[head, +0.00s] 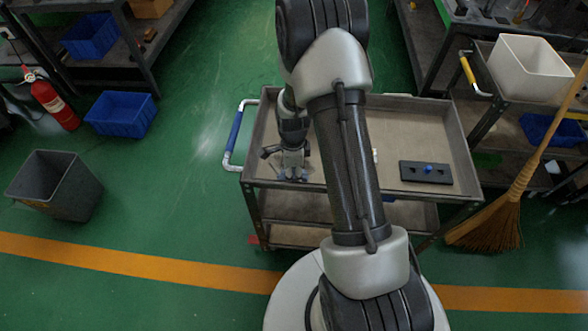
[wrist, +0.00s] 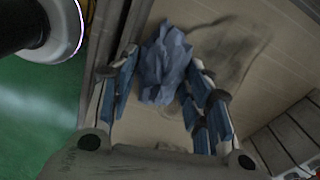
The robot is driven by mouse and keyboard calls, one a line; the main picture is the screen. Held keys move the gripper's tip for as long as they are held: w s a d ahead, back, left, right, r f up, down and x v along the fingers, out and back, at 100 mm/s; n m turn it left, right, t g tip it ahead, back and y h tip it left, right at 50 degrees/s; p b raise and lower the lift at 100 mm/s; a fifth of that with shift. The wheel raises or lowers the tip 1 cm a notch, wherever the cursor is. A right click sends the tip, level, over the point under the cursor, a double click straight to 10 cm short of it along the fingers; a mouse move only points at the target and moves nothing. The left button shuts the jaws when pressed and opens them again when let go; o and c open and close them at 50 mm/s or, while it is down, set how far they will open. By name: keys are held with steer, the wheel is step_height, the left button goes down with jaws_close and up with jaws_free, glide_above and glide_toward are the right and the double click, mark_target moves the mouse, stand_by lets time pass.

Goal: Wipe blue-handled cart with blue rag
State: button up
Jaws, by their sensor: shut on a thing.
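The blue-handled cart (head: 430,125) stands in front of me, its blue handle (head: 235,132) on the left side. My gripper (head: 291,176) is low over the left front part of the cart's top tray. In the wrist view my gripper (wrist: 163,92) is shut on a crumpled blue rag (wrist: 165,62), which bulges out between the fingers. The rag is close to the tray surface (wrist: 280,60); I cannot tell whether it touches. Dark smudges (wrist: 228,50) show on the tray beside the rag. My arm hides the middle of the cart in the head view.
A black plate with a blue knob (head: 427,171) lies on the tray's right side. A broom (head: 488,222) leans right of the cart. A grey bin (head: 57,186), blue crate (head: 121,114) and red extinguisher (head: 54,104) stand left. Green floor is clear between them and the cart.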

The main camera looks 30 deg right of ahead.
mark_target(281, 174)
steer(key=shift+w+a, duration=0.3)
steer(key=shift+a, duration=0.55)
steer(key=shift+w+d+f+b, duration=0.1)
steer(key=shift+w+d+b, duration=0.3)
steer(key=shift+w+d, duration=1)
steer(key=shift+w+d+r+b, duration=0.1)
steer(key=shift+w+d+b, duration=0.25)
steer(key=shift+w+d, duration=1.05)
steer(key=shift+w+d+f+b, duration=0.1)
steer(key=shift+w+d+b, duration=0.4)
steer(key=shift+w, duration=1.7)
steer(key=shift+w+a, duration=0.55)
steer(key=shift+a, duration=0.15)
steer(key=shift+s+a+r+p, duration=0.15)
steer(key=shift+s+a+p, duration=0.2)
steer(key=shift+s+a, duration=0.3)
steer(key=shift+s+a+r+p, duration=0.1)
steer(key=shift+s+a+p, duration=0.25)
steer(key=shift+s, duration=0.4)
steer(key=shift+s+a+f+p, duration=0.1)
steer(key=shift+s+a+p, duration=0.1)
steer(key=shift+s+a, duration=0.8)
steer(key=shift+s+a+f+p, duration=0.15)
steer(key=shift+s+a, duration=0.45)
steer(key=shift+s, duration=0.8)
steer(key=shift+s+a+p, duration=0.2)
steer(key=shift+s+a, duration=0.6)
steer(key=shift+s, duration=0.4)
steer(key=shift+r, duration=0.1)
